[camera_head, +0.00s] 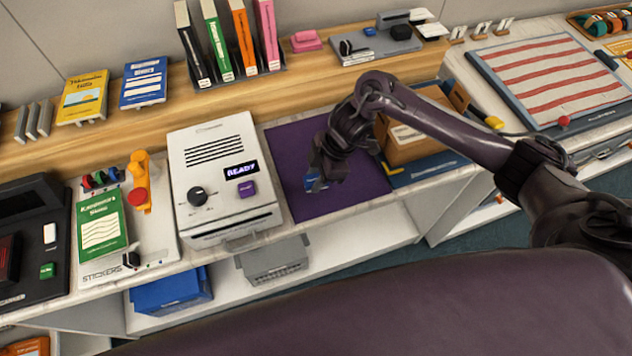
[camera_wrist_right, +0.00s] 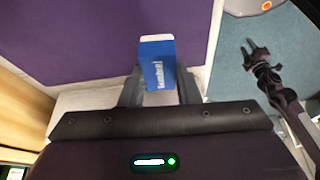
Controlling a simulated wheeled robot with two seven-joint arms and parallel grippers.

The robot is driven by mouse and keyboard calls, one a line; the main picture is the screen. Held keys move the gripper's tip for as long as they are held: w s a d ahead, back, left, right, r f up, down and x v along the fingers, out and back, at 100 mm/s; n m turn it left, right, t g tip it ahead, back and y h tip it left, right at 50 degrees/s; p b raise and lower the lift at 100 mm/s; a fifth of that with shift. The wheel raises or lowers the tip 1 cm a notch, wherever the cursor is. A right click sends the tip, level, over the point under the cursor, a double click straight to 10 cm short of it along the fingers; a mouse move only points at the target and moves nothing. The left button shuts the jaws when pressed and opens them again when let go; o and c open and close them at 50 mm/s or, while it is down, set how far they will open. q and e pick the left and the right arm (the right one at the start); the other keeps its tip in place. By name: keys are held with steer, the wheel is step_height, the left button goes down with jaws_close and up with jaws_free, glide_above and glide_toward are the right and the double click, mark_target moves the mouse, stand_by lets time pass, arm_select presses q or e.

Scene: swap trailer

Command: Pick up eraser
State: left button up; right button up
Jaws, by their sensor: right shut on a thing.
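The eraser (camera_wrist_right: 157,68) is a small block with a blue lettered sleeve and a pale end. My right gripper (camera_wrist_right: 159,88) is shut on it, with one finger on each side. In the head view, my right gripper (camera_head: 318,180) is over the front part of the purple mat (camera_head: 292,150), and a blue bit of the eraser (camera_head: 313,183) shows at its fingertips. I cannot tell whether the eraser touches the mat. My left gripper (camera_wrist_right: 256,50) shows small in the right wrist view, over the floor, and its jaw opening is unclear.
A white machine marked READY (camera_head: 222,170) stands left of the mat. A brown box (camera_head: 408,140) is close on the right, behind my right arm. Upright binders (camera_head: 225,40) stand on the wooden shelf behind. A grey bin (camera_head: 275,262) sits under the counter.

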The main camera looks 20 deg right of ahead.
step_height(320, 180, up, 16)
steer(key=p, duration=0.1)
steer(key=shift+r, duration=0.15)
